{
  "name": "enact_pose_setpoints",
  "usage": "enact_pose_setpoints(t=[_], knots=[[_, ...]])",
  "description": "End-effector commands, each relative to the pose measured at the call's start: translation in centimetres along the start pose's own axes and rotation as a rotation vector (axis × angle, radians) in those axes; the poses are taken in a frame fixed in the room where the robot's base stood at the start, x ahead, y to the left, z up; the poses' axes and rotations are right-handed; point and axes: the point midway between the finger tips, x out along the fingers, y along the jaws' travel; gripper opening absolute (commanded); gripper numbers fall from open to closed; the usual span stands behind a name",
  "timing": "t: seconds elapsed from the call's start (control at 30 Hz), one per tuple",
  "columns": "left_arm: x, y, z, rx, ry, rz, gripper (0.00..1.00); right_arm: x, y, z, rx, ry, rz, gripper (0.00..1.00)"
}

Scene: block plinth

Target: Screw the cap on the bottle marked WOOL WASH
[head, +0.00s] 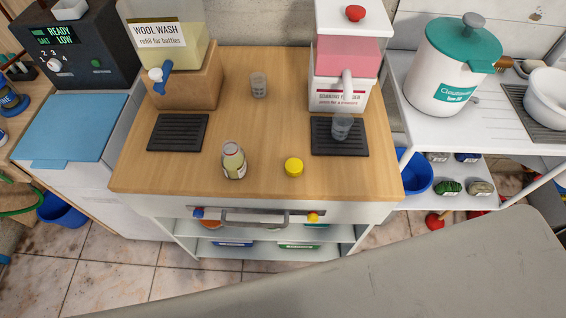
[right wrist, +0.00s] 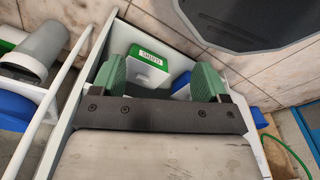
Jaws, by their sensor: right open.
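A small bottle (head: 234,163) with a pale yellow-green body and a label stands upright near the front of the wooden counter, left of centre. Its top shows no yellow cap, and its label is too small to read. A round yellow cap (head: 294,167) lies on the counter to the right of the bottle, apart from it. My right gripper (right wrist: 160,77) shows in the right wrist view with its green fingers spread wide and nothing held. A white and green box lies beyond the fingers. Neither gripper shows in the head view.
A dispenser marked WOOL WASH (head: 168,45) stands at the back left of the counter (head: 262,125), a pink-filled dispenser (head: 342,60) at the back right. Clear cups stand near the back (head: 259,85) and on the right black mat (head: 341,126). A drawer handle (head: 255,220) runs below the front edge.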

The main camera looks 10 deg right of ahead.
Motion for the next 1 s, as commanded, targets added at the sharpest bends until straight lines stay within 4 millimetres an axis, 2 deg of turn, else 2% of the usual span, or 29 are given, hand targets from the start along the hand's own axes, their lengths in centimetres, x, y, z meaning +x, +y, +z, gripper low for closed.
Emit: enact_pose_setpoints(t=[0.17, 0.37, 0.6, 1.0], knots=[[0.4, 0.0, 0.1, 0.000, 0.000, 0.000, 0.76, -2.0, 0.1, -3.6, 0.005, 0.025, 0.002, 0.75], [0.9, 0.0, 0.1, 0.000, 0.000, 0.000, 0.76, -6.4, 0.4, -8.4, 0.012, 0.057, 0.005, 0.75], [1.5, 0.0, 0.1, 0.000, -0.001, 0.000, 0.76, -13.7, 0.7, -13.0, 0.020, 0.097, 0.010, 0.75], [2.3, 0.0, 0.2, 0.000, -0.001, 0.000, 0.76, -27.3, 0.5, -17.0, -0.021, 0.173, -0.005, 0.75]])
